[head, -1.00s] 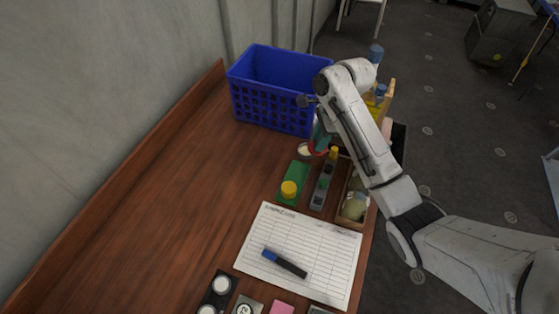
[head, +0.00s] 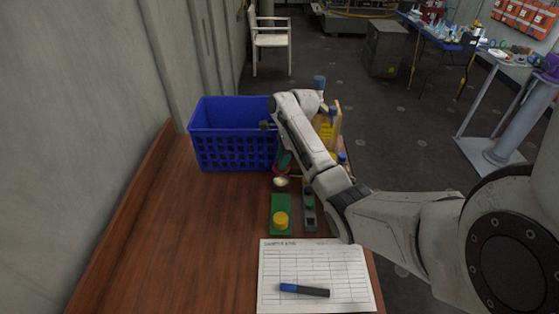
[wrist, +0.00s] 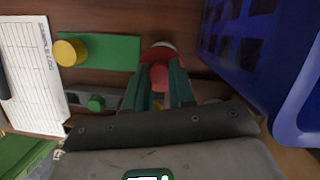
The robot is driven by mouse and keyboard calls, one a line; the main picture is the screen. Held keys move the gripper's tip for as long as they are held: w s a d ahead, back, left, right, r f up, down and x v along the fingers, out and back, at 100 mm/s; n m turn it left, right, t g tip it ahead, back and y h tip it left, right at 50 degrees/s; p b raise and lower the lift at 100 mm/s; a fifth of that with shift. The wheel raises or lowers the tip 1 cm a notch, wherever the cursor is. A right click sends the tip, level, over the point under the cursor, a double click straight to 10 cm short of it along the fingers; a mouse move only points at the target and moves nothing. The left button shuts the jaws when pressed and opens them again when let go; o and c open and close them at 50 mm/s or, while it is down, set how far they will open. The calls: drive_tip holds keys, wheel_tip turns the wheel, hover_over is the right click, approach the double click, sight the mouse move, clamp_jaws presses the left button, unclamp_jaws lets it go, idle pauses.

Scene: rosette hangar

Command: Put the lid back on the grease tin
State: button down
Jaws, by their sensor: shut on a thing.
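My gripper (wrist: 160,90) is shut on the red lid (wrist: 159,77), holding it by its knob between the teal fingertips. In the head view the lid (head: 279,173) shows as a sliver of red by the basket's near right corner, mostly hidden by my gripper. The open grease tin, a small round thing with a pale top (head: 281,183), stands on the table right beside the lid. In the wrist view a pale edge of it (wrist: 149,51) shows past the lid. I cannot tell whether lid and tin touch.
A blue basket (head: 235,152) stands close to my gripper. A green block with a yellow knob (head: 281,220) and a grey box with a green button (head: 309,214) are nearby. A printed sheet (head: 270,275) holds a marker (head: 303,290). The table's left side is clear.

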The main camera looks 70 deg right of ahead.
drive_tip(key=shift+f+b, duration=1.75)
drive_tip(key=shift+b, duration=0.1)
drive_tip(key=shift+f, duration=1.05)
drive_tip(key=shift+p, duration=0.65)
drive_tip(key=shift+f+p, duration=0.15)
drive_tip(key=shift+p, duration=0.5)
idle(0.9)
drive_tip(key=c, duration=0.9)
unclamp_jaws()
drive_tip(key=shift+o, duration=0.5)
